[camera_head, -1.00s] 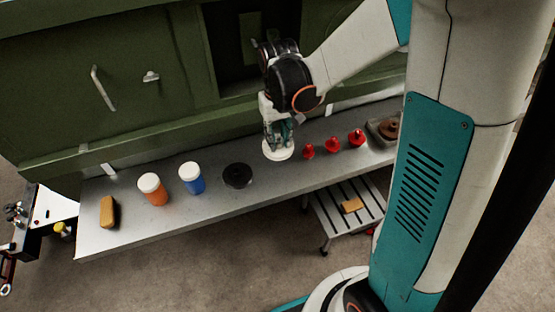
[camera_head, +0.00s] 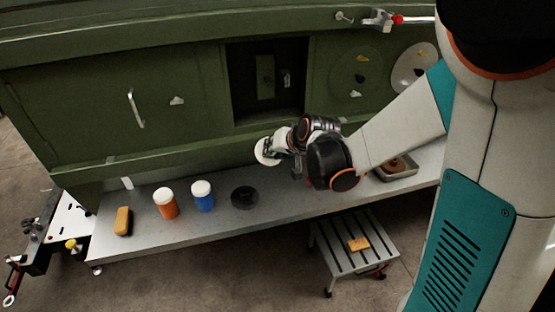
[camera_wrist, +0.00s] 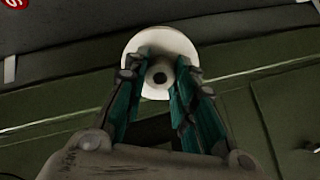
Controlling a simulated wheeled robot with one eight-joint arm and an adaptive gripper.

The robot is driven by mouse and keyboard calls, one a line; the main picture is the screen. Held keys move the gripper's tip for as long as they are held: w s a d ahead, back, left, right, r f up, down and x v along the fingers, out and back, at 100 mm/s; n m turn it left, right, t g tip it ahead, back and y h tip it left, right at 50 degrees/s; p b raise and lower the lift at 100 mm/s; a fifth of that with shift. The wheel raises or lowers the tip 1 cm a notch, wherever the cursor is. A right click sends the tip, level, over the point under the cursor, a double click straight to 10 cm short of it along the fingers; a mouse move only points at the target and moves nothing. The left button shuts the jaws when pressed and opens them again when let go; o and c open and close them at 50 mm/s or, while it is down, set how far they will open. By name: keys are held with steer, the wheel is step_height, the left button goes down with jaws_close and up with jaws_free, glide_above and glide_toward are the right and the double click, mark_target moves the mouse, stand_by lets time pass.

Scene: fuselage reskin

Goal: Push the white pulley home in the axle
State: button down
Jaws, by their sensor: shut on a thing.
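The white pulley (camera_head: 262,153) is a round disc held in front of the green fuselage panel, above the grey shelf. In the head view it is tilted, seen partly edge-on. My gripper (camera_head: 276,148) is shut on it. In the wrist view the pulley (camera_wrist: 186,42) shows its face and dark centre hole, with the teal fingers of my gripper (camera_wrist: 160,73) on either side of its hub. A dark open bay (camera_head: 268,100) with a small bracket inside lies above and behind the pulley. I cannot make out the axle for certain.
The shelf (camera_head: 145,240) carries a yellow-brown block (camera_head: 123,221), an orange jar (camera_head: 165,204), a blue jar (camera_head: 202,197), a black disc (camera_head: 244,197) and, at right, a tray (camera_head: 405,172). A slatted step stool (camera_head: 350,262) stands in front. Air left of the pulley is clear.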

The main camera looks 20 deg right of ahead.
steer(key=shift+w+r+t, duration=0.2)
steer(key=shift+r+t, duration=0.3)
steer(key=shift+r, duration=0.1)
steer(key=r+t, duration=0.1)
steer(key=w+r+m+t, duration=0.1)
steer(key=r+t, duration=0.1)
steer(key=w+r+t, duration=0.1)
steer(key=r, duration=0.1)
steer(key=shift+w+d+r+m+h, duration=0.15)
steer(key=shift+r+m+h, duration=0.1)
steer(key=shift+m+h, duration=0.15)
step_height(320, 180, up, 8)
steer(key=d+m+t+h, duration=0.1)
steer(key=t, duration=0.3)
steer(key=shift+s+d+r+m+h, duration=0.15)
steer(key=shift+s+d+m+h, duration=0.15)
steer(key=shift+d+h, duration=0.1)
steer(key=shift+b, duration=0.3)
steer(key=shift+w+b, duration=0.35)
steer(key=shift+w, duration=2.1)
